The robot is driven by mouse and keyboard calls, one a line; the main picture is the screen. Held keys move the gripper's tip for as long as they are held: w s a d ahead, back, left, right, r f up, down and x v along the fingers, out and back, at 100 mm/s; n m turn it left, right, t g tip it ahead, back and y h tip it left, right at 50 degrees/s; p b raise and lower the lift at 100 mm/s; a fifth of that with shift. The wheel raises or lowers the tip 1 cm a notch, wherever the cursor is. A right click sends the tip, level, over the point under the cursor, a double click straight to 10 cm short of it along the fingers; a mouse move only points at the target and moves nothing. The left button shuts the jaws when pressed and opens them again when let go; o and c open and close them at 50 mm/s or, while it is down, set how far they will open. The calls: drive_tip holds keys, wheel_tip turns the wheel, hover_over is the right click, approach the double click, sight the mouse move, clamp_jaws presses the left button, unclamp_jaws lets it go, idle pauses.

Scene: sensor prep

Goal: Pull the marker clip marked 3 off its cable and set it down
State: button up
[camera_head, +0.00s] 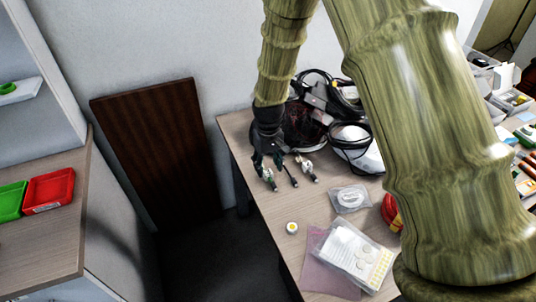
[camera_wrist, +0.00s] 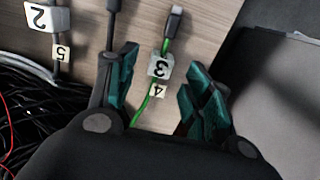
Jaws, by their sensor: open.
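The white marker clip marked 3 (camera_wrist: 160,66) sits on a green cable (camera_wrist: 143,108), below its metal-tipped plug (camera_wrist: 174,22) in the wrist view. A smaller cream tag marked 4 (camera_wrist: 158,91) is on the same cable, close to the clip. My gripper (camera_wrist: 161,72) is open, its teal-padded fingers on either side of the clip, with gaps to both. The left finger is nearer the cable, beside a dark cable (camera_wrist: 113,22). In the head view my gripper (camera_head: 267,157) is low over the table's left edge, at the cable ends, where the clip is too small to read.
A white clip marked 2 (camera_wrist: 38,16) and a tag marked 5 (camera_wrist: 62,53) are on another cable at left. Black cables (camera_wrist: 25,110) lie below them. On the table (camera_head: 270,212), a round white-yellow item (camera_head: 292,227), a clear bag (camera_head: 350,199) and a purple sheet (camera_head: 322,278) lie nearer.

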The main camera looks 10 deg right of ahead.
sight(268, 171)
drive_tip(key=shift+f, duration=1.85)
drive_tip(key=shift+c, duration=0.4)
clamp_jaws()
drive_tip(key=shift+r+p, duration=2.05)
drive_tip(key=shift+r, duration=0.45)
